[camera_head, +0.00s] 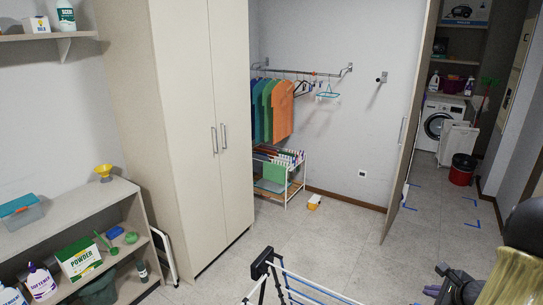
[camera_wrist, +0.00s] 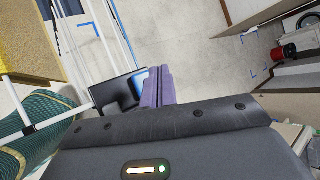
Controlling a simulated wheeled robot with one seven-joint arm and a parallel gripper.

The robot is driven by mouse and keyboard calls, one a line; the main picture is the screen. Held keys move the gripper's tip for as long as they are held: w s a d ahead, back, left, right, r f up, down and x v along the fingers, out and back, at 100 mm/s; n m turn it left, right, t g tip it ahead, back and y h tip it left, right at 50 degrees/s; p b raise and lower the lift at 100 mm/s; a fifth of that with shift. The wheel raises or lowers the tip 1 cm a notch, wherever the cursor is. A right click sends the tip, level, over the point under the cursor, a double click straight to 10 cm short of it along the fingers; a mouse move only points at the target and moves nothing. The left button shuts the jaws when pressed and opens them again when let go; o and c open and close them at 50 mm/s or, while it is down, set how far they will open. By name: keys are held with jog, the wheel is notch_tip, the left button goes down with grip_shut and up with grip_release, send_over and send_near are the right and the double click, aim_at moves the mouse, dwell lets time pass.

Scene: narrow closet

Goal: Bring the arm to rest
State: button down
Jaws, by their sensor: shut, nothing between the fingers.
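My gripper (camera_head: 437,281) shows at the lower right of the head view, out over the floor, with its purple fingers partly visible. In the wrist view my gripper (camera_wrist: 156,84) has its purple fingers close together with nothing between them. Part of my dark arm shows at the right edge of the head view.
A white drying rack (camera_head: 300,287) stands at the bottom centre, close to my gripper. A tall closed cabinet (camera_head: 195,130) and low shelves (camera_head: 75,215) stand at left. An open door (camera_head: 405,140) leads to a washing machine (camera_head: 437,122) and a red bin (camera_head: 461,172).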

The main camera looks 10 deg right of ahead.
jog(key=a+r+n+g+y, duration=0.1)
jog(key=a+n+g+y, duration=0.25)
jog(key=a+n, duration=1.1)
jog(key=s+a+r+n+g+h, duration=0.1)
jog(key=s+a+n+h, duration=0.1)
jog(key=a+n, duration=0.4)
jog(key=s+a+r+n+g+h+b, duration=0.1)
jog(key=s+a+n, duration=0.3)
jog(key=a, duration=1)
jog(key=shift+s+a+r+n+g+h, duration=0.25)
jog(key=shift+n+g+h, duration=0.2)
jog(key=shift+n, duration=0.5)
jog(key=shift+d, duration=0.1)
